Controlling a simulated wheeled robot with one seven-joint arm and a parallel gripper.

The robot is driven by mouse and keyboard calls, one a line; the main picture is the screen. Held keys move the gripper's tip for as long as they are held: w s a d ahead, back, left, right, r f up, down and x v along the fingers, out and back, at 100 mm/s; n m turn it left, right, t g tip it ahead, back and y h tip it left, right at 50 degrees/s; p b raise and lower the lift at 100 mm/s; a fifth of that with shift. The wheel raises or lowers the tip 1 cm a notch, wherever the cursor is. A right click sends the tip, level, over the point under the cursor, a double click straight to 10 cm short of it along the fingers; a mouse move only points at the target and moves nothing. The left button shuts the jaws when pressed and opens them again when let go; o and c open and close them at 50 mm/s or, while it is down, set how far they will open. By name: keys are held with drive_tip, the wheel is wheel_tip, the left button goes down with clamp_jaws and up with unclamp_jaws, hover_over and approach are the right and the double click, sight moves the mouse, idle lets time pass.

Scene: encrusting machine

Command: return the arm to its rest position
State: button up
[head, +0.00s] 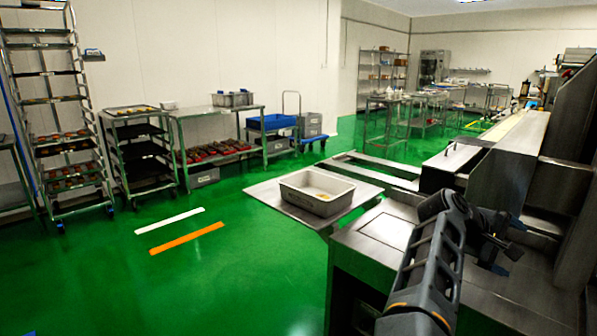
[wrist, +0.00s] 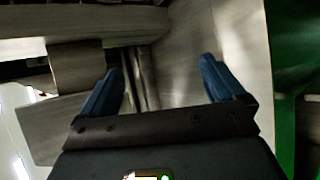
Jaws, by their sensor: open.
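My arm reaches up from the lower right of the head view, over the steel machine (head: 400,255). My gripper (head: 515,240) is at the right of the head view, close in front of the machine's upright steel body. In the wrist view my gripper (wrist: 160,85) shows two blue fingers set wide apart with nothing between them. Behind the fingers are steel surfaces and dark slots of the machine (wrist: 240,45). I cannot tell the exact gap between the fingers and the steel.
Racks (head: 55,110) and a steel table (head: 215,112) line the left wall. The green floor (head: 200,275) is open at left and centre, with white and orange stripes.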

drive_tip(key=s+d+r+n+t+h+p, duration=0.1)
drive_tip(key=s+d+r+n+t+h, duration=0.15)
drive_tip(key=s+n, duration=0.45)
drive_tip(key=s+d+r+n+t+h+p, duration=0.1)
drive_tip(key=s+d+r+n+t+h, duration=0.2)
drive_tip(key=s+n, duration=0.4)
drive_tip(key=s+d+r+n+t+h+p, duration=0.15)
drive_tip(key=s+n+t+h, duration=0.3)
drive_tip(key=n, duration=0.45)
drive_tip(key=s+a+f+m+t+y+p, duration=0.1)
drive_tip(key=s+a+m+y+p, duration=0.1)
drive_tip(key=s+a+m+y, duration=0.9)
drive_tip(key=s+a+f+m+t+y+p, duration=0.2)
drive_tip(key=s+a+m+y, duration=0.9)
drive_tip(key=s+a+m, duration=0.6)
drive_tip(key=s+a, duration=0.1)
drive_tip(key=s, duration=0.6)
drive_tip(key=shift+f, duration=0.25)
